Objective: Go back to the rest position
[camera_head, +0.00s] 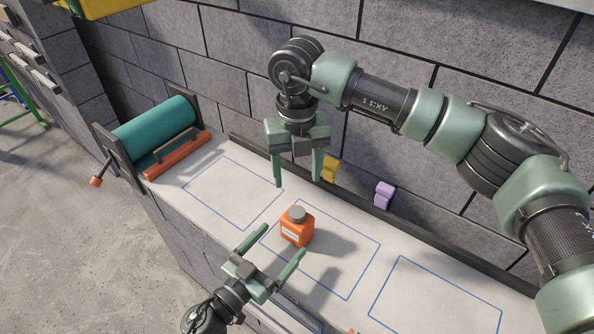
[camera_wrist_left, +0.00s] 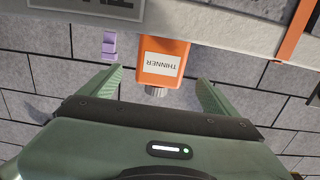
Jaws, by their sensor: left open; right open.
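My left gripper (camera_head: 277,256) is open and empty, low in the head view, with its fingers pointing toward the orange bottle. My right gripper (camera_head: 298,182) is open above the counter, behind the bottle, with its fingers pointing down and nothing between them. The orange bottle (camera_head: 297,228) with a grey cap and white label stands upright inside a blue outlined rectangle. In the left wrist view the bottle (camera_wrist_left: 161,62) reads THINNER and lies beyond the open fingers (camera_wrist_left: 158,92), apart from them.
The pale counter (camera_head: 215,165) bears several blue rectangles. A teal roller device (camera_head: 155,130) with a crank stands at its left end. A yellow object (camera_head: 330,168) and a purple object (camera_head: 383,194) sit by the back ledge. A block wall (camera_head: 225,60) rises behind.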

